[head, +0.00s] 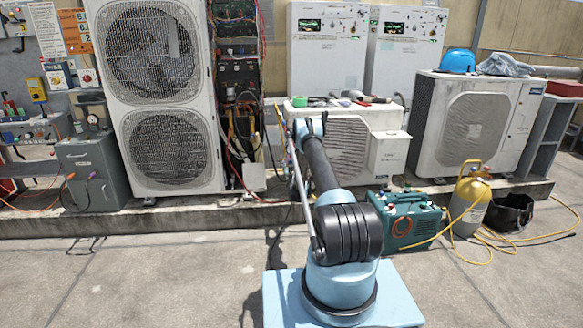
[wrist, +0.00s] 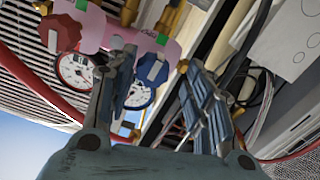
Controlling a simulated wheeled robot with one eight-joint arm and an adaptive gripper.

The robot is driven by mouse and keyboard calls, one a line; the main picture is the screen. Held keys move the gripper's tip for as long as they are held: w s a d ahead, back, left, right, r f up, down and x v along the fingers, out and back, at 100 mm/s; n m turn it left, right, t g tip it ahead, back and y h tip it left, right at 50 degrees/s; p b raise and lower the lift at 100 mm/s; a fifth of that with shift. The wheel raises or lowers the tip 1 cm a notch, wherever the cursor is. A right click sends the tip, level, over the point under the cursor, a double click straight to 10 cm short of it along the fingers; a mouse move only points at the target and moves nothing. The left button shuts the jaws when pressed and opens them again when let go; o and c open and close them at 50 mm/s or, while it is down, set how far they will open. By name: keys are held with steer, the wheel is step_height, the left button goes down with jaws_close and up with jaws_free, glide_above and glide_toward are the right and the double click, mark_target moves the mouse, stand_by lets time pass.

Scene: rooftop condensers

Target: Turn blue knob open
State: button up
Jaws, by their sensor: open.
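The blue knob (wrist: 153,68) is in the wrist view on a pink manifold body (wrist: 95,25), above a blue-rimmed gauge (wrist: 139,95). My gripper (wrist: 157,62) is open, with one finger to the left of the blue knob and the other to its right. The left finger is close to the knob and partly covers the blue gauge; I cannot tell whether it touches. A red knob (wrist: 60,32) and a red-rimmed gauge (wrist: 74,70) are further left.
Brass fittings (wrist: 168,18) and a red hose (wrist: 30,92) lie close around the manifold. A green machine (head: 410,222) and yellow cylinder (head: 468,205) stand right.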

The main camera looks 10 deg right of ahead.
steer(key=shift+d, duration=0.2)
steer(key=shift+d, duration=0.15)
steer(key=c, duration=1)
steer(key=shift+m, duration=0.7)
steer(key=shift+c, duration=0.2)
steer(key=o, duration=1)
steer(key=shift+c, duration=0.2)
steer(key=shift+o, duration=0.4)
steer(key=shift+s, duration=0.15)
